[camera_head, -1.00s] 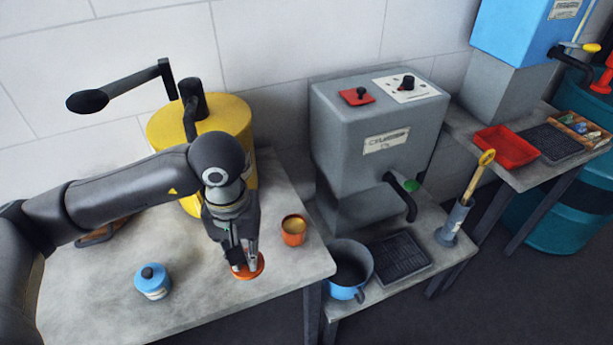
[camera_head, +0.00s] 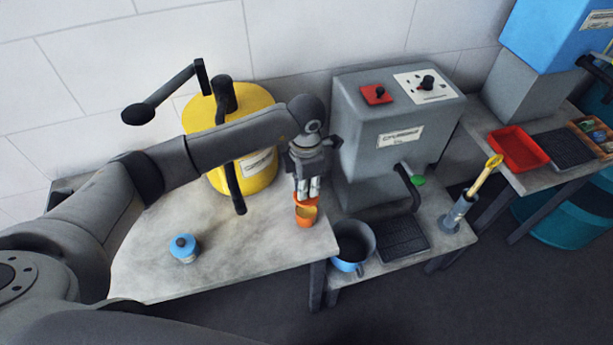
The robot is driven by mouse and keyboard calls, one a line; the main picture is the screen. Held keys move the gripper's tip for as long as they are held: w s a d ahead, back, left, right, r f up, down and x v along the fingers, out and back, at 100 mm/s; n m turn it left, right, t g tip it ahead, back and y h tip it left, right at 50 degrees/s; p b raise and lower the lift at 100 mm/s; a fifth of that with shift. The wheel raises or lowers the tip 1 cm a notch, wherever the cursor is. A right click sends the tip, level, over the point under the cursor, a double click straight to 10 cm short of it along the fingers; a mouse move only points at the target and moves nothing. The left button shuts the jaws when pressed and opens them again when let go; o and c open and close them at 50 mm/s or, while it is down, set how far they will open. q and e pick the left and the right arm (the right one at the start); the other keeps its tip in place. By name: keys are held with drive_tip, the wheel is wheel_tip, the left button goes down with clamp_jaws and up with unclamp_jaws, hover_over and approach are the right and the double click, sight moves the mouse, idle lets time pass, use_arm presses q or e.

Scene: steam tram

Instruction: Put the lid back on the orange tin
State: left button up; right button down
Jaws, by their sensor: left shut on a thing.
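The orange tin (camera_head: 306,219) stands near the right edge of the grey table (camera_head: 240,246). Its yellowish opening shows in part. My left gripper (camera_head: 308,190) points down over the tin. It is shut on the orange lid (camera_head: 304,200), which shows just above and behind the tin's opening. I cannot tell whether the lid touches the rim. The gripper's fingers hide part of the lid. My right gripper is not in view.
A blue lidded tin (camera_head: 184,249) stands at the table's front left. A yellow drum (camera_head: 265,128) with a crank stands behind. A grey machine (camera_head: 375,140), with a spout, blue pot (camera_head: 352,248) and black grate (camera_head: 402,239), is at right. The table's middle is clear.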

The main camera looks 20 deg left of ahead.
use_arm(q)
drive_tip(key=shift+f, duration=0.15)
drive_tip(key=shift+f+b, duration=1.65)
drive_tip(key=shift+f, duration=0.85)
drive_tip(key=shift+w+f+b, duration=0.1)
drive_tip(key=shift+f+b, duration=0.45)
drive_tip(key=shift+f, duration=0.05)
drive_tip(key=shift+f+b, duration=0.2)
drive_tip(key=shift+b, duration=0.7)
idle(0.4)
drive_tip(key=o, duration=0.8)
drive_tip(key=shift+o, duration=0.6)
